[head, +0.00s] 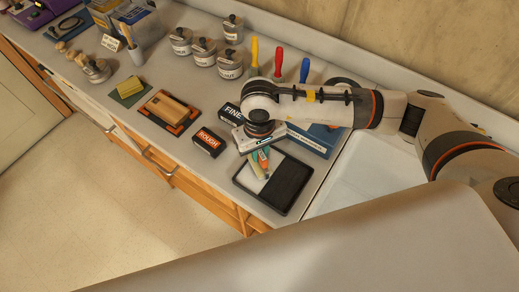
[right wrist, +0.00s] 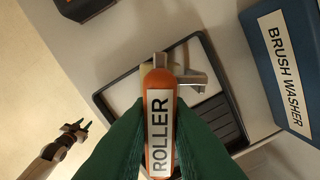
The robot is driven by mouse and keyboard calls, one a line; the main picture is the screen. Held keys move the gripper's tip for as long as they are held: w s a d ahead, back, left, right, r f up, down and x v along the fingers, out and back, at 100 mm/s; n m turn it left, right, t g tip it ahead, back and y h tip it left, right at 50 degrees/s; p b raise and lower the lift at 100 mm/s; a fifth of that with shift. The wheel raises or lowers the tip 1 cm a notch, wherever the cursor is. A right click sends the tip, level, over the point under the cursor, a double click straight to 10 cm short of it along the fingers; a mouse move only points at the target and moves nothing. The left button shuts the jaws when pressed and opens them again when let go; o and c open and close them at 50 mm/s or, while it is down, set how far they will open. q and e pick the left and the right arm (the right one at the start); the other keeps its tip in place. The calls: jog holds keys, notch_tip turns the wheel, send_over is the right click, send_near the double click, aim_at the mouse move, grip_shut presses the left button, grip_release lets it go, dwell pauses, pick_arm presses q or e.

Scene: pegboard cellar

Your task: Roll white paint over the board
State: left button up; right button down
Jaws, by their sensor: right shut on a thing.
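My right gripper (head: 264,150) is shut on the orange handle of the paint roller (right wrist: 159,95), labelled ROLLER. In the right wrist view, green fingers grip both sides of the handle. The roller's metal frame and a pale part of its head show beyond the handle, over the black paint tray (head: 293,188). The tray has white paint at its left side and a ribbed dark part at its right. Whether the roller touches the tray is unclear. A bare wooden board (head: 171,108) lies in an orange and black holder to the left. My left gripper (right wrist: 76,128) looks open and empty.
A ROUGH box (head: 208,142) and FINE box (head: 230,113) stand between board and tray. The blue brush washer (right wrist: 288,75) is close right of the tray. Upright colored tools and several cans (head: 203,52) line the back. A yellow sponge (head: 129,87) lies left of the board.

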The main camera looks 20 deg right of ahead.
jog(key=shift+s, duration=0.1)
jog(key=shift+r+p, duration=0.35)
jog(key=shift+r, duration=0.6)
jog(key=shift+r+p, duration=0.7)
jog(key=shift+r, duration=1.85)
